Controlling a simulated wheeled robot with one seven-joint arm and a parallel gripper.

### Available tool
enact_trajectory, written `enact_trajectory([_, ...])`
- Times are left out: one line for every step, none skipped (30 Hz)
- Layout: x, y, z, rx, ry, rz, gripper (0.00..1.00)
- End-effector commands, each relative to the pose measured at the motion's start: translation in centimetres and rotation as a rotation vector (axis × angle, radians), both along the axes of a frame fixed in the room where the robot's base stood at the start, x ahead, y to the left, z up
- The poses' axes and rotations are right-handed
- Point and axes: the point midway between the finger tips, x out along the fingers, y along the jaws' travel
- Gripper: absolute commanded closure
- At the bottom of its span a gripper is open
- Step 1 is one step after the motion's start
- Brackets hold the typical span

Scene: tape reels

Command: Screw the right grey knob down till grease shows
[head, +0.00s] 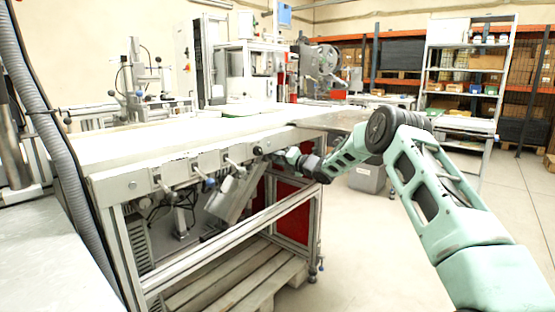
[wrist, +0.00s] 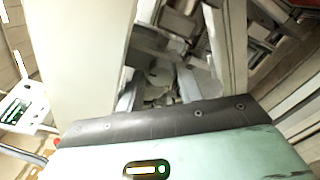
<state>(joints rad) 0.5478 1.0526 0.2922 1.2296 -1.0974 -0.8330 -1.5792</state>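Several small fittings hang along the front rail of the white bench (head: 130,186) in the head view. They include a light grey one (head: 159,181) at the left, a bluish-grey one (head: 208,184) in the middle and a grey one (head: 239,170) to the right. A black round knob (head: 257,151) sits near the rail's right end. I cannot tell which is the right grey knob, and no grease can be made out. My gripper (head: 285,155) is at the bench's right front corner, close to the black knob.
The bench's metal frame and a wooden pallet (head: 226,282) are below the rail. A ribbed grey hose (head: 42,110) runs down the left. A grey bin (head: 368,178) stands behind my arm. The floor at right is clear.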

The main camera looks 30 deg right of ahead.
Motion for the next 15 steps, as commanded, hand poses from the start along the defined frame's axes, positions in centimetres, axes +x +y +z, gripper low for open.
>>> enact_trajectory([-0.01,0.00,-0.01,0.000,0.000,0.000,0.64])
enact_trajectory([-0.01,0.00,-0.01,0.000,0.000,0.000,0.70])
enact_trajectory([-0.02,0.00,-0.01,0.000,0.000,0.000,0.81])
enact_trajectory([-0.02,0.00,-0.01,0.000,0.000,0.000,0.89])
enact_trajectory([-0.02,0.00,-0.01,0.000,0.000,0.000,0.96])
enact_trajectory([-0.02,0.00,-0.01,0.000,0.000,0.000,0.96])
enact_trajectory([-0.02,0.00,-0.01,0.000,0.000,0.000,0.96])
enact_trajectory([-0.02,0.00,-0.01,0.001,0.000,0.000,0.96])
enact_trajectory([-0.03,0.00,-0.01,0.001,0.000,0.000,0.96])
enact_trajectory([-0.03,0.00,0.00,0.003,0.001,0.000,0.96])
enact_trajectory([-0.03,0.00,0.00,0.005,0.002,0.000,0.96])
enact_trajectory([-0.03,0.00,0.00,0.008,0.003,0.000,0.96])
enact_trajectory([-0.03,0.00,0.00,0.013,0.005,0.000,0.96])
enact_trajectory([-0.03,0.00,0.00,0.019,0.007,0.000,0.96])
enact_trajectory([-0.03,0.01,0.01,0.028,0.010,0.000,0.96])
